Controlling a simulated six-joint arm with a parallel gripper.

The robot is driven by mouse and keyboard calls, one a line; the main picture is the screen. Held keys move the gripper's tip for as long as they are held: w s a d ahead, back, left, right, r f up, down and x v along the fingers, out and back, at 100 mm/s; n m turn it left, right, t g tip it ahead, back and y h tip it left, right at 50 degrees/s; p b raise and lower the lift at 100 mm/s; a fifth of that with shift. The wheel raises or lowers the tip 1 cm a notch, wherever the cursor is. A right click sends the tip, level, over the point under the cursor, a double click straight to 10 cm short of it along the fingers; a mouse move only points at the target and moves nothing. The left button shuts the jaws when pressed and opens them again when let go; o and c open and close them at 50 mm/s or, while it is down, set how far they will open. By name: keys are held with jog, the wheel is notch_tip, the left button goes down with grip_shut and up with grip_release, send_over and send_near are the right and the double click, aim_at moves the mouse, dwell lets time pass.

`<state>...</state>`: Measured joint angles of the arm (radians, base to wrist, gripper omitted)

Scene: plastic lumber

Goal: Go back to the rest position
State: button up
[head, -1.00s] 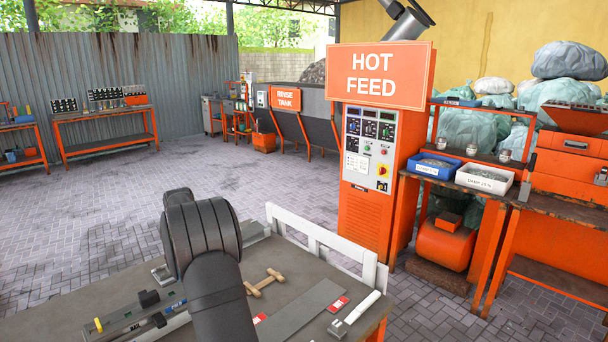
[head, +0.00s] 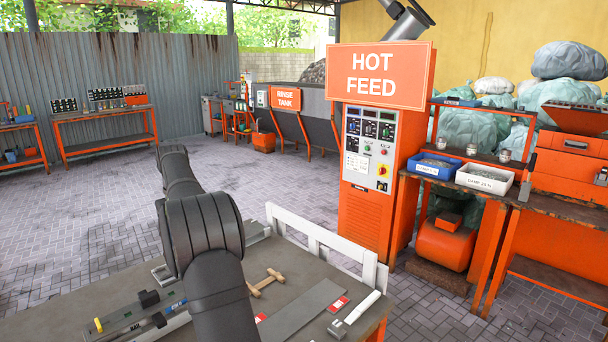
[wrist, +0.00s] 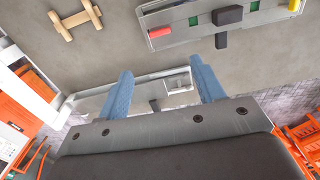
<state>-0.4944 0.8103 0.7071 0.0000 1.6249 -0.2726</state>
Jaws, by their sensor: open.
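My gripper (wrist: 160,68) shows in the wrist view with its two blue fingers spread apart. Nothing is between them, and it hangs above the workbench apart from the things on it. In the head view my gripper is hidden; only my dark arm shows, with a link reaching up and left behind the elbow. The workbench top (head: 95,300) lies below the arm. Its surface also shows in the wrist view (wrist: 120,60).
A wooden H-shaped piece (head: 265,283) and a grey strip (head: 302,311) lie on the bench. A tray of tools (wrist: 220,32) lies near the gripper. A white rail (head: 318,236) edges the bench. The orange hot feed cabinet (head: 372,215) stands beyond it. Open paved floor lies left.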

notch_tip(320, 180, down, 14)
jog(key=shift+r, duration=0.2)
jog(key=shift+f, duration=0.3)
jog(key=m, duration=0.5)
jog(key=shift+r+m, duration=0.3)
jog(key=shift+r, duration=0.05)
notch_tip(320, 180, up, 17)
jog(key=shift+f+n, duration=0.85)
jog(key=shift+f, duration=0.8)
jog(key=shift+f+n, duration=0.8)
jog(key=shift+f, duration=0.85)
jog(key=shift+f+n, duration=0.85)
jog(key=shift+f, duration=0.8)
